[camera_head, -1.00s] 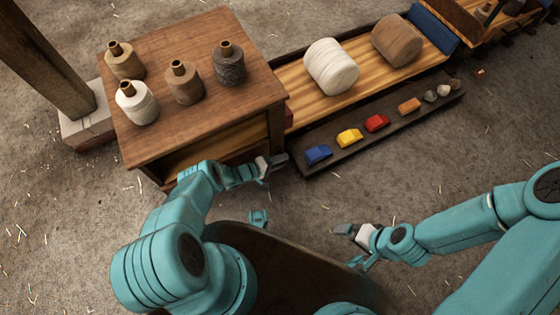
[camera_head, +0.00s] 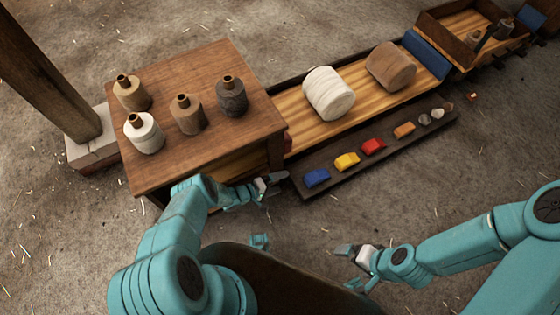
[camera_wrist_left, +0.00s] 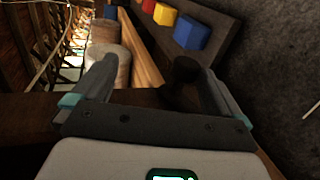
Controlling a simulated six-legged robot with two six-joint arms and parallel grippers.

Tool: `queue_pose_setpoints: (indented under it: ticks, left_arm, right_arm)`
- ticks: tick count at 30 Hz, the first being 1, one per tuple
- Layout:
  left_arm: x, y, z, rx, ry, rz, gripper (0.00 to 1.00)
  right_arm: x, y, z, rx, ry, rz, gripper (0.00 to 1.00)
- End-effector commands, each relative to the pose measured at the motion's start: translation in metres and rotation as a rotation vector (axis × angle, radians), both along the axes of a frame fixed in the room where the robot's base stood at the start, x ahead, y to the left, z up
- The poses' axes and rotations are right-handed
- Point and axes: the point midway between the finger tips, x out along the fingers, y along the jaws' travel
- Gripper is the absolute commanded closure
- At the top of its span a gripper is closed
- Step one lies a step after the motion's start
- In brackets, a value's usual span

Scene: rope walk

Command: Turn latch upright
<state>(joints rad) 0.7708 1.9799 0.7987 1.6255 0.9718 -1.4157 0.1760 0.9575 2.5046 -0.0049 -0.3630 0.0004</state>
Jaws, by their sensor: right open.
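My left gripper (camera_head: 274,184) is beside the right front side of the wooden table, near the near end of the long tray. In the left wrist view its two fingers (camera_wrist_left: 158,72) are spread wide. A dark, rounded knob-like piece (camera_wrist_left: 184,72) shows between them, closer to the right finger; it may be the latch, but its turn is too dark to tell. No latch can be made out clearly in the head view. My right gripper (camera_head: 352,250) is open and empty above the bare floor.
The table (camera_head: 205,85) carries several spools. A long tray (camera_head: 350,108) holds a white roll (camera_head: 328,93) and a brown roll (camera_head: 390,66). A dark ledge (camera_head: 330,188) in front bears coloured blocks and stones. A post (camera_head: 45,75) stands at left. The floor around my right gripper is clear.

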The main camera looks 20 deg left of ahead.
Motion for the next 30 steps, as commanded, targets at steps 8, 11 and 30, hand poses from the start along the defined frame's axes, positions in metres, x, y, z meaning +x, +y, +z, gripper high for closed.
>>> queue_pose_setpoints:
  ticks: [8,11,30]
  left_arm:
    - [0.011,-0.006,0.107,-0.038,-0.059,-0.018,0.37]
    - [0.010,-0.006,0.127,-0.037,-0.057,-0.017,0.37]
    - [0.009,-0.006,0.155,-0.038,-0.053,-0.016,0.38]
  right_arm:
    - [0.000,0.000,0.064,0.000,0.000,0.000,0.00]
    - [0.001,0.000,0.074,0.000,0.000,0.000,0.00]
    - [0.001,0.000,0.086,0.000,0.000,0.000,0.00]
